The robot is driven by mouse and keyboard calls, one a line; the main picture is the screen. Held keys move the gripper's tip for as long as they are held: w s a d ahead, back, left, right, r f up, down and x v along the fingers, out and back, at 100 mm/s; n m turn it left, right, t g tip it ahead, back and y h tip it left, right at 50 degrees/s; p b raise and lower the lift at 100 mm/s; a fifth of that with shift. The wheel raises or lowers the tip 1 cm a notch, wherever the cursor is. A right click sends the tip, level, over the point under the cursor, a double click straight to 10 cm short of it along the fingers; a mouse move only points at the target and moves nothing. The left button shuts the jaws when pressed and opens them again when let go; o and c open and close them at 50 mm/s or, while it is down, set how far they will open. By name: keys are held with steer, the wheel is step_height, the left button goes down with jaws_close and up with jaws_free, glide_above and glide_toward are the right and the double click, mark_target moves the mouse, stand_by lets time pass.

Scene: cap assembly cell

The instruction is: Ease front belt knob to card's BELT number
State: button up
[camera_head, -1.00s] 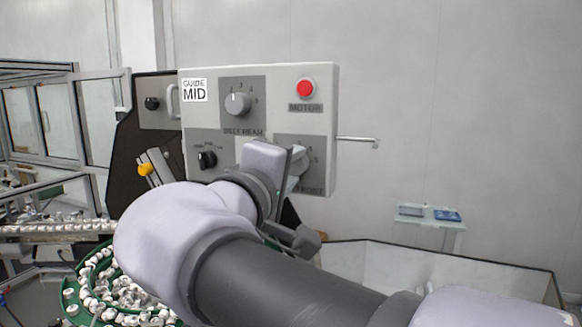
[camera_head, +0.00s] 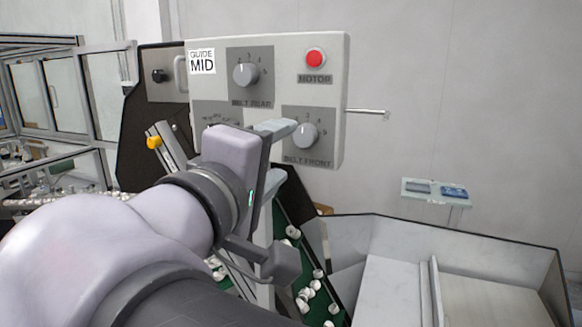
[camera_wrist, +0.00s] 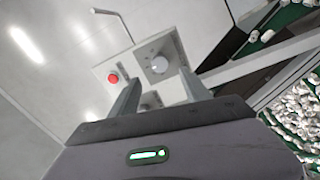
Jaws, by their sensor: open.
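The front belt knob (camera_head: 305,136) is a pale grey dial on a dark plate marked BELT FRONT, at the panel's lower right. Its pointer setting is too small to read surely. It also shows in the wrist view (camera_wrist: 158,65), beyond my fingertips. My gripper (camera_head: 278,150) is open and empty, left of the knob in the head view and apart from it. In the wrist view my gripper's two fingers (camera_wrist: 158,88) stand spread, facing the panel. A white card (camera_head: 202,61) at the panel's upper left reads GUIDE MID; no BELT number shows on it.
The BELT REAR knob (camera_head: 246,75) and red MOTOR button (camera_head: 315,57) sit above. A partly hidden dark knob is lower left. A metal rod (camera_head: 368,112) juts from the panel's right edge. A green belt (camera_head: 318,285) with white caps runs below.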

steer(key=p+v, duration=0.1)
steer(key=v, duration=0.8)
steer(key=d+f+m+g+b, duration=0.25)
steer(key=d+f+g, duration=0.25)
steer(key=d+f, duration=0.6)
steer(key=d+f+m+g+b, duration=0.2)
steer(key=d+f+g+b, duration=0.4)
steer(key=f, duration=0.9)
steer(key=s+f+m+y+b, duration=0.1)
steer(key=s+f+m+y, duration=0.2)
steer(key=f+m, duration=0.3)
steer(key=s+f+m+y+b, duration=0.1)
steer(key=s+f+m+y, duration=0.2)
steer(key=f+m+y, duration=0.2)
step_height(320, 180, down, 4)
steer(key=shift+s+a+r+m+b, duration=0.1)
steer(key=shift+s+a+m+b, duration=0.15)
steer(key=shift+a+m+b, duration=0.15)
